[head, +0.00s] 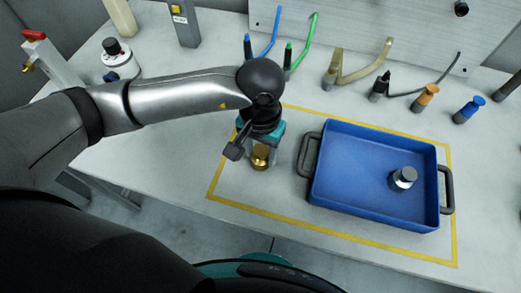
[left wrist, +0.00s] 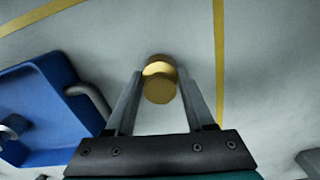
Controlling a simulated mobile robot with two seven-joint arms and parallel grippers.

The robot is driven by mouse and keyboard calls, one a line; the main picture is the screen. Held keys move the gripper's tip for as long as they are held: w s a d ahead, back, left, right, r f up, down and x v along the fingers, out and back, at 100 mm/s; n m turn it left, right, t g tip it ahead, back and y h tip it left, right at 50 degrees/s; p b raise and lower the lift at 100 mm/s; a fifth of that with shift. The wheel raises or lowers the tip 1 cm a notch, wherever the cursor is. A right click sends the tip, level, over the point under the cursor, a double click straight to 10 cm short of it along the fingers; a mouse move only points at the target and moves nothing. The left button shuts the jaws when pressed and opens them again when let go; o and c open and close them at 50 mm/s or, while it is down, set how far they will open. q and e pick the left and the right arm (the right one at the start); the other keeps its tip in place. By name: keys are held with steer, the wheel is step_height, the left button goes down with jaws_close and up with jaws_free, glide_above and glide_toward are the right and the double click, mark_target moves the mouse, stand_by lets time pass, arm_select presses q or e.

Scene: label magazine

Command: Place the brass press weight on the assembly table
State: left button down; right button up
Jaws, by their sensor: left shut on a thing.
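The brass press weight (head: 260,160) is a small gold cylinder over the assembly table (head: 180,175), inside the yellow outline and left of the blue tray. My left gripper (head: 260,150) comes down on it from above and is shut on it. In the left wrist view the weight (left wrist: 159,84) sits between the two fingertips (left wrist: 159,76). I cannot tell whether its base touches the table. My right gripper is not in view.
The blue tray (head: 322,185) with dark handles stands close right of the weight, holding a steel cylinder (head: 403,179). Several coloured tools and cables line the back panel (head: 400,35). Table left of the yellow outline (head: 240,206) is clear.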

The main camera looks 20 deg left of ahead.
mark_target(261, 150)
arm_select(q)
steer(key=shift+f, duration=0.15)
steer(key=shift+c, duration=1.4)
jaws_free()
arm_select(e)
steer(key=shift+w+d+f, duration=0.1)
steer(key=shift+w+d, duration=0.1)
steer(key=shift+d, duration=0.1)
arm_select(q)
steer(key=shift+r, duration=0.45)
step_height(261, 150, up, 10)
steer(key=shift+p, duration=0.85)
steer(key=shift+r, duration=0.75)
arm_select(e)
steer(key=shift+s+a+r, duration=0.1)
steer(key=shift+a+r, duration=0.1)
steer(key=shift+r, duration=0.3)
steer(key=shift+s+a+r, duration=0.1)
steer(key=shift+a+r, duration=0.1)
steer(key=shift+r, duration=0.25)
